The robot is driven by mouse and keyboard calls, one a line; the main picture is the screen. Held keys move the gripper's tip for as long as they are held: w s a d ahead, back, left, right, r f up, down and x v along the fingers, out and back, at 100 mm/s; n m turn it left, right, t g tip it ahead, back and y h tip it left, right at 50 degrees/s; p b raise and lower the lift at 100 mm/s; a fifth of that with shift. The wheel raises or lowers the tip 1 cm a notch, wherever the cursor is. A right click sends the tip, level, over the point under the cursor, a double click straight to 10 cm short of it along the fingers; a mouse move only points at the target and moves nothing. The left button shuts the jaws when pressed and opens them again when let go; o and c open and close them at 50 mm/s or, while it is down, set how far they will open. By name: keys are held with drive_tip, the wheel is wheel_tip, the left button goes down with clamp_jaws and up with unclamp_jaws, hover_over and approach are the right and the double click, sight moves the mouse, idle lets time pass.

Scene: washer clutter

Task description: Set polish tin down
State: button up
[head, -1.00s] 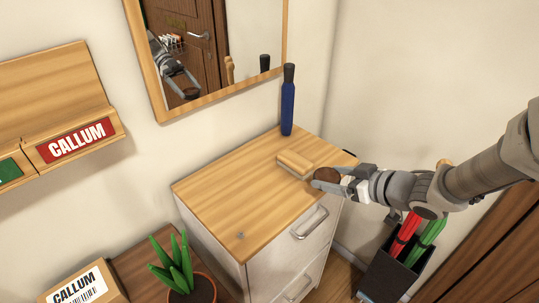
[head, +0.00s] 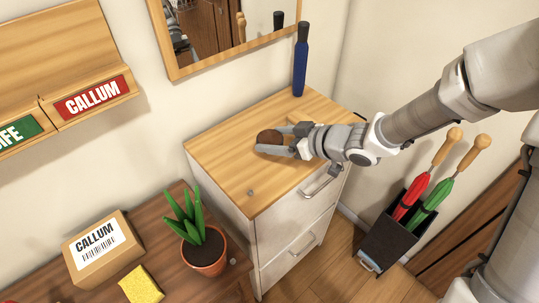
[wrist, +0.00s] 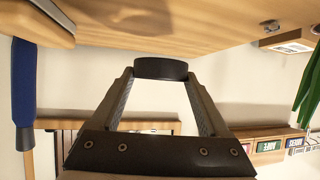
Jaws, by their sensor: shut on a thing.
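The polish tin (head: 269,136) is a small round dark tin with a brown top. My gripper (head: 277,147) is shut on it, one finger on each side, over the wooden top of the white drawer cabinet (head: 225,150). In the wrist view the tin (wrist: 160,68) sits level between the fingertips, close to the wooden top (wrist: 200,25). I cannot tell whether it touches the wood.
A wooden brush (head: 300,126), partly hidden by my gripper, lies just behind it. A blue bottle-like object (head: 300,65) stands at the back corner. The cabinet top's left part is clear.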

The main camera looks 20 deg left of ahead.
sight(269, 159)
drive_tip(key=shift+a+f, duration=0.55)
drive_tip(key=shift+a, duration=0.25)
drive_tip(key=shift+f+b, duration=0.85)
drive_tip(key=shift+f, duration=1.05)
drive_tip(key=shift+f, duration=0.15)
drive_tip(key=o, duration=1.2)
drive_tip(key=shift+o, duration=0.2)
drive_tip(key=shift+d+r, duration=0.15)
drive_tip(key=shift+r, duration=0.15)
drive_tip(key=p+v, duration=0.3)
drive_tip(key=v, duration=0.8)
drive_tip(key=shift+s+d+p, duration=0.15)
drive_tip(key=shift+d+p, duration=0.15)
